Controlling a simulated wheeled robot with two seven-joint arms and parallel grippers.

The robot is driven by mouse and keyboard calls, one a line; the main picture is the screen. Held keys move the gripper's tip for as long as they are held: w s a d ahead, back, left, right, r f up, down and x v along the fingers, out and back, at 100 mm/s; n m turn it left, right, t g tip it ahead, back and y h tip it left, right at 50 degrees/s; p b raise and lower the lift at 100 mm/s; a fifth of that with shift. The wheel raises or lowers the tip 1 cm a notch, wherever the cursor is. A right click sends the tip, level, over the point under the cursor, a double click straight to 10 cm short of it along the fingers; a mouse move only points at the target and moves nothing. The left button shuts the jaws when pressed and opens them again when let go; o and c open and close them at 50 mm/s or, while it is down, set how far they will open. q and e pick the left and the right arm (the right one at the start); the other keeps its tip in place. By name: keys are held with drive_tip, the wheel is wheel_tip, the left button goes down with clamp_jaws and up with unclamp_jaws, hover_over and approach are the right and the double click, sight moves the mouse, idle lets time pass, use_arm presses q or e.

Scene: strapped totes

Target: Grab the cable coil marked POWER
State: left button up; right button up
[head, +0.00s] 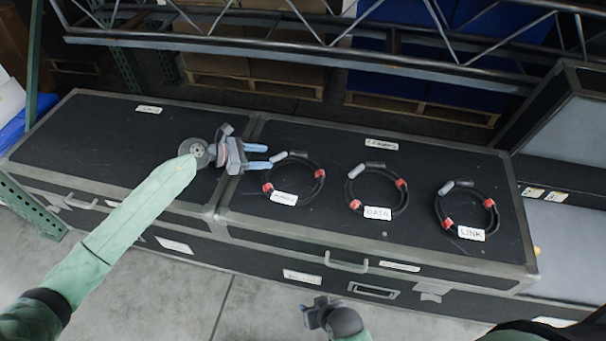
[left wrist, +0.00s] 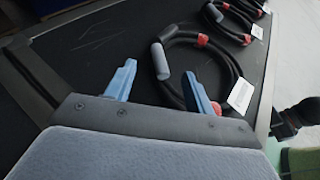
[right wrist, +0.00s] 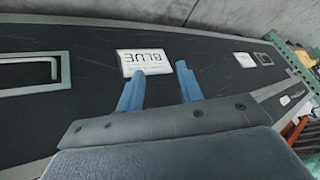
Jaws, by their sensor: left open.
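Three black cable coils with red bands lie flat on a dark case. The leftmost coil (head: 317,186) has a white tag (head: 284,198) that is too blurred to read surely; the others read DATA (head: 377,213) and LINK (head: 471,233). My left gripper (head: 266,157) is open and empty at the leftmost coil's left side, fingers pointing right. In the left wrist view, this coil (left wrist: 236,68) lies beyond the fingers, its grey connector (left wrist: 160,61) showing between them. I cannot tell whether they touch. My right gripper (right wrist: 158,72) is open and empty, low in front of the case.
The case top (head: 110,150) left of the coils is bare. A metal truss (head: 300,45) runs behind the cases. A raised case lid (head: 570,120) stands at the right.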

sight(283, 158)
use_arm(q)
drive_tip(key=shift+x, duration=1.1)
drive_tip(key=p+x, duration=0.1)
drive_tip(key=x, duration=0.3)
drive_tip(key=shift+d+f, duration=0.3)
drive_tip(key=c, duration=1.1)
use_arm(e)
wheel_tip(283, 158, up, 6)
drive_tip(key=shift+r+g, duration=0.25)
drive_tip(key=shift+g, duration=0.15)
